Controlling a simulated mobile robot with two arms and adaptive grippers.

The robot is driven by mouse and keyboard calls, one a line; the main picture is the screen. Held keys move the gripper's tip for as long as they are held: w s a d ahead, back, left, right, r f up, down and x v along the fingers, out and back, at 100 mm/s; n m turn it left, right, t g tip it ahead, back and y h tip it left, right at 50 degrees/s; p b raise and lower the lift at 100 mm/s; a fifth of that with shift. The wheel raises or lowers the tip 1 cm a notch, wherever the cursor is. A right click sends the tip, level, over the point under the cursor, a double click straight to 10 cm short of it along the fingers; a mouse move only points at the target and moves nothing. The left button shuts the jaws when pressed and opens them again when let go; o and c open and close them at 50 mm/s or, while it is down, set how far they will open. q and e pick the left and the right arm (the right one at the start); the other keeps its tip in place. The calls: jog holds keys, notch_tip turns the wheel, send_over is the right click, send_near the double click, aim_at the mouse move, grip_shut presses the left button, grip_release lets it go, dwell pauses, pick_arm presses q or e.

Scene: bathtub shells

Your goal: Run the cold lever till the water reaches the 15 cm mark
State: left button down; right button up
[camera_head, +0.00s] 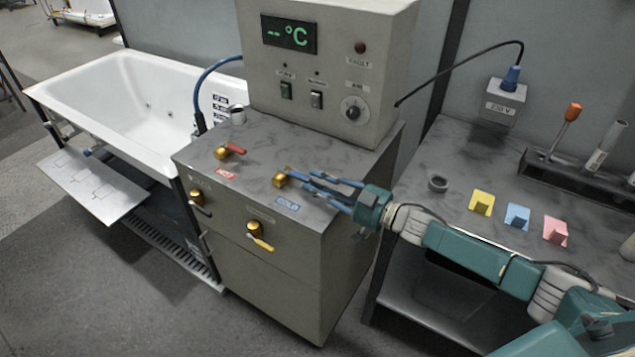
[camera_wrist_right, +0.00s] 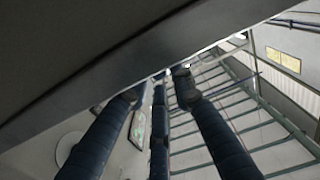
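The white bathtub (camera_head: 85,80) stands at the left, with a dark-and-white scale label (camera_head: 220,103) at its near right end. I cannot make out water in it. The cold valve (camera_head: 281,178) is brass, on the cabinet top behind a blue label (camera_head: 287,203); its lever is largely hidden by my right fingers. My right gripper (camera_head: 313,182) is at this valve, its blue fingers spread with gaps between them. In the right wrist view the fingertips (camera_wrist_right: 160,80) are also apart, with no lever clearly between them. My left gripper is out of view.
The right bench (camera_head: 455,180) holds coloured blocks and a rack.

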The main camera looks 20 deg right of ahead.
jog(key=shift+w+f, duration=0.1)
grip_shut()
jog(key=shift+a, duration=0.1)
jog(key=a+m+h+p, duration=0.1)
jog(key=s+m+t+h+p, duration=0.1)
jog(key=p, duration=0.1)
jog(key=shift+s+a+r+t+p, duration=0.15)
jog(key=shift+a+r+t+p, duration=0.15)
jog(key=shift+a+r, duration=0.1)
jog(key=a+m+h+p, duration=0.1)
jog(key=a+m+t+h, duration=0.1)
jog(key=h, duration=0.1)
jog(key=shift+s+f+t+h+p, duration=0.15)
jog(key=shift+s+t+h+p, duration=0.15)
jog(key=shift+p, duration=0.1)
jog(key=shift+f+m+h, duration=0.1)
jog(key=shift+m+h, duration=0.2)
jog(key=shift+h, duration=0.1)
grip_release()
jog(key=shift+s+f, duration=0.1)
